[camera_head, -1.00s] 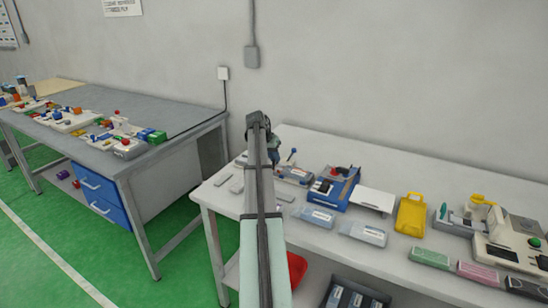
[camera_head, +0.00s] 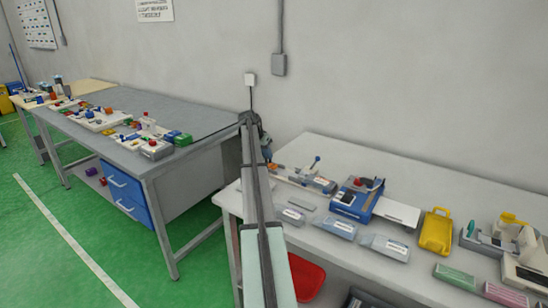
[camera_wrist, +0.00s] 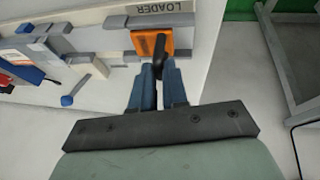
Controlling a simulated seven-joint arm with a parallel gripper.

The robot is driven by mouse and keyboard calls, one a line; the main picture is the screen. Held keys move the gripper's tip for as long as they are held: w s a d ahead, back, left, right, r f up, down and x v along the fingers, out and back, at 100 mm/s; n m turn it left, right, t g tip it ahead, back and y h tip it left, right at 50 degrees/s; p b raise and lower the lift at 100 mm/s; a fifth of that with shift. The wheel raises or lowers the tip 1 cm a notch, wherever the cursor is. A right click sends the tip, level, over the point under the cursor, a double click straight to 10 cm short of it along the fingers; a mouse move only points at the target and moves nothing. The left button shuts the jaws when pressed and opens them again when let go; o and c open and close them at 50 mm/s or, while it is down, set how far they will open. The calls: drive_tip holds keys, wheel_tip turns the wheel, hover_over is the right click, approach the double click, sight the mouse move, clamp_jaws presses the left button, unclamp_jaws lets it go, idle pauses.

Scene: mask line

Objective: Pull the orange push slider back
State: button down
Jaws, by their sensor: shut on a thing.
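The orange push slider (camera_wrist: 143,44) is at the top of the wrist view, beside a grey bar marked LOADER. A black handle (camera_wrist: 159,47) stands on it. My gripper (camera_wrist: 160,76) has its blue fingers close together around the handle's lower end, shut on it. The fingers hide part of the contact. In the head view, my gripper (camera_head: 264,148) is at the left end of the white table, partly behind my own arm. A small orange patch beside the arm there may be the slider.
The white table (camera_head: 410,175) holds a blue device (camera_head: 357,199), a yellow case (camera_head: 436,231) and several small boxes to the right. A blue lever (camera_wrist: 75,90) is left of my gripper in the wrist view. A grey workbench (camera_head: 200,115) stands at the left.

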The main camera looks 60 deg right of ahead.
drive_tip(key=shift+w, duration=0.35)
drive_tip(key=c, duration=1.2)
unclamp_jaws()
drive_tip(key=shift+o, duration=0.2)
drive_tip(key=shift+s, duration=0.1)
drive_tip(key=v, duration=1.4)
